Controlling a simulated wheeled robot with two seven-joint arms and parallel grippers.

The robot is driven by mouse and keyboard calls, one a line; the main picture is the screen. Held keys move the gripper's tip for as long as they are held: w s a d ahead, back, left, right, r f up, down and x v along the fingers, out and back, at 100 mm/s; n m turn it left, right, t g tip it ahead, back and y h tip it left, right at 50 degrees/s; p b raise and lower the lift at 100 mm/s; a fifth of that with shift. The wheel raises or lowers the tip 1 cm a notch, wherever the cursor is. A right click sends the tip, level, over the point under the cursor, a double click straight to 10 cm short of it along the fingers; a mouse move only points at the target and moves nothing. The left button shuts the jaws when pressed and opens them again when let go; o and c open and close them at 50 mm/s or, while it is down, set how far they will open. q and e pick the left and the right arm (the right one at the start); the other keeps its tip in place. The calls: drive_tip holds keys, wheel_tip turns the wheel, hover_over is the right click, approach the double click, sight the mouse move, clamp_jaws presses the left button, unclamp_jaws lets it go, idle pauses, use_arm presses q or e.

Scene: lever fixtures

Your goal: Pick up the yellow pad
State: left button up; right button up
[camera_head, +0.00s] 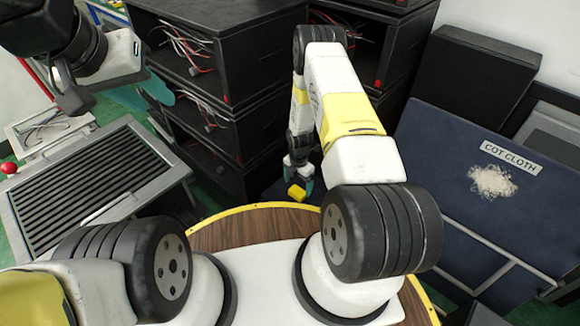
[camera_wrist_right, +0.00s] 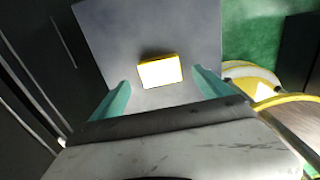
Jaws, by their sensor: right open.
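The yellow pad (camera_head: 296,192) is a small block just below my right gripper (camera_head: 299,180) in the head view. In the right wrist view the pad (camera_wrist_right: 160,72) has a bright, washed-out top with yellow edges and lies on a flat grey surface (camera_wrist_right: 195,30). My right gripper is open, with one teal finger on each side of the picture and the pad showing between and slightly beyond the tips. I cannot tell whether either finger touches it. My left gripper (camera_head: 115,92) is at the upper left, far from the pad; its jaws are not clear.
Black open cabinets (camera_head: 215,125) with loose wires stand behind the pad. A grey slatted unit (camera_head: 95,185) with a red knob is at the left. A dark blue panel labelled COT CLOTH (camera_head: 470,215) is at the right. Green floor shows at the wrist view's right.

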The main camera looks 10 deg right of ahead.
sight(298, 191)
wheel_tip(298, 191, down, 5)
drive_tip(key=shift+r, duration=0.15)
drive_tip(key=c, duration=1.5)
